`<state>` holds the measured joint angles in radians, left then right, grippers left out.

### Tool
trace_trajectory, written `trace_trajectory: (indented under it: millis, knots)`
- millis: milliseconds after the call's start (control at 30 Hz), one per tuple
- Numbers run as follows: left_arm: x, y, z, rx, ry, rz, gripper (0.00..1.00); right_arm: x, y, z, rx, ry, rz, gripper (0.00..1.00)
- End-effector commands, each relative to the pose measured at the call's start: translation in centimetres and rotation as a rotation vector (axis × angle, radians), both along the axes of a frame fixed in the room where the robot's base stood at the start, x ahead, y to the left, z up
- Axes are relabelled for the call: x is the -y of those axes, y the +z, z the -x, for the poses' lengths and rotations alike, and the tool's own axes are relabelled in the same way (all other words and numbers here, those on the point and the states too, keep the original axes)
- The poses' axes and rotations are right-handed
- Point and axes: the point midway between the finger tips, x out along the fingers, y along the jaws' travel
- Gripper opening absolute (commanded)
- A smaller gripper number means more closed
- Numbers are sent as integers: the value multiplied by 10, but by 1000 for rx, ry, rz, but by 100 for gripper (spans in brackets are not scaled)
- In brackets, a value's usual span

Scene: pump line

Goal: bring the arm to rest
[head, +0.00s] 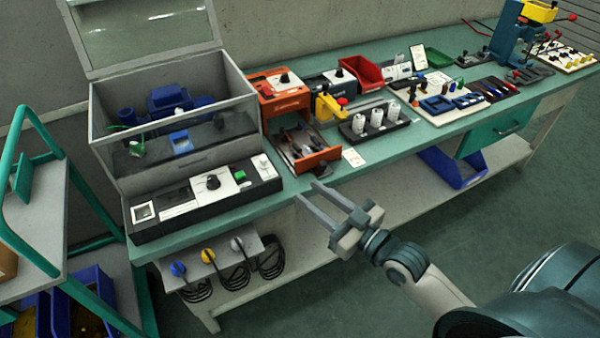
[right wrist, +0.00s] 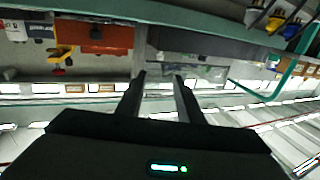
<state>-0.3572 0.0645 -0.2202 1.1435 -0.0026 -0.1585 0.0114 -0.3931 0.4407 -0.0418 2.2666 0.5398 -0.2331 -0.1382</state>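My right gripper (head: 322,200) is in front of the workbench (head: 345,178), near its front edge and below the orange drawer. Its two fingers are parallel with a gap between them, and nothing shows in the gap. In the right wrist view the two fingers (right wrist: 158,85) are also apart and empty. My left gripper does not show in either view.
A test box with a raised lid (head: 175,120) and a control panel (head: 205,195) stand at the bench's left. An open orange drawer (head: 310,160) holds small parts. Cables hang under the front edge (head: 235,275). A green-framed cart (head: 75,215) stands left. Floor at right is clear.

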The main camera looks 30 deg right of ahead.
Motion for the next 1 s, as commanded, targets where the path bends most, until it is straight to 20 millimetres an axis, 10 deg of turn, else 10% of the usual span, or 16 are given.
trace_trajectory:
  millis: [267,467,767,1000]
  knots:
    - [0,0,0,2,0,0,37,1,-6,-1,-9,-5,1,34]
    - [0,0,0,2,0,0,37,8,-55,-8,-81,-46,12,34]
    - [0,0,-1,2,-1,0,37,16,-222,3,-329,-144,64,34]
    - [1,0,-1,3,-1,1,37,-3,-364,55,-558,-173,126,34]
